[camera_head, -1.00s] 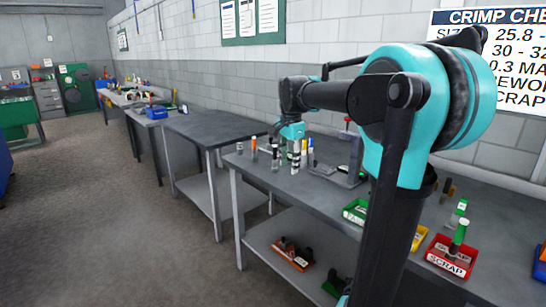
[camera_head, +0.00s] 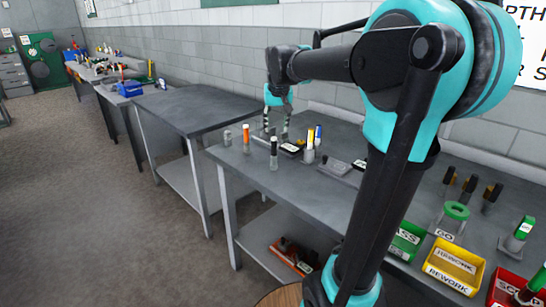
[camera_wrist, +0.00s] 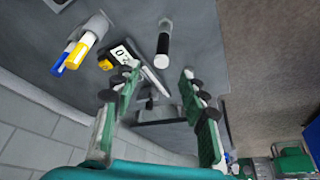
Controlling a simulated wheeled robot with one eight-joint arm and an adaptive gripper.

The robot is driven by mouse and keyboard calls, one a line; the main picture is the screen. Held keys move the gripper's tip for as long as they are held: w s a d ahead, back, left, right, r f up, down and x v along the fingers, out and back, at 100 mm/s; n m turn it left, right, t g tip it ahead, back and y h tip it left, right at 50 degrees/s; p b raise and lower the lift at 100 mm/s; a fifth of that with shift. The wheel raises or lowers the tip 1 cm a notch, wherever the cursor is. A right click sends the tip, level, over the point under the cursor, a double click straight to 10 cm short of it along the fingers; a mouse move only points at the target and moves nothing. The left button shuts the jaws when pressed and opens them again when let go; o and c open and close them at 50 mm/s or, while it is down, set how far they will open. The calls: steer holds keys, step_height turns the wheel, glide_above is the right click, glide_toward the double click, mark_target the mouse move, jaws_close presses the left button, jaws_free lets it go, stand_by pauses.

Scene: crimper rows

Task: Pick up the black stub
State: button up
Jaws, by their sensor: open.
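The black stub (camera_head: 274,148) stands upright near the front left of the bench, with a black upper part and a pale lower part. In the wrist view, the black stub (camera_wrist: 163,46) shows at the top middle, beyond the fingertips and roughly in line with the gap between them. My gripper (camera_head: 278,122) is over the bench, behind the black stub in the head view. In the wrist view, my gripper (camera_wrist: 157,88) has its two fingers wide apart. Nothing is held between them, and the stub is apart from both.
An orange-topped stub (camera_head: 246,138) and a grey one (camera_head: 227,138) stand left of the black stub. A caliper (camera_wrist: 122,54) lies beside it. Yellow (camera_head: 310,138) and blue (camera_head: 318,132) stubs stand to the right. Labelled bins, including a yellow one (camera_head: 455,268), sit further right.

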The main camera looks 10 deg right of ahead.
mark_target(274, 152)
steer(key=x, duration=0.9)
steer(key=shift+f, duration=0.35)
steer(key=shift+s+x, duration=0.15)
steer(key=shift+x, duration=1.2)
steer(key=shift+s+x, duration=0.1)
steer(key=shift+x, duration=1.25)
steer(key=shift+a+f, duration=0.1)
steer(key=shift+a, duration=0.05)
jaws_close()
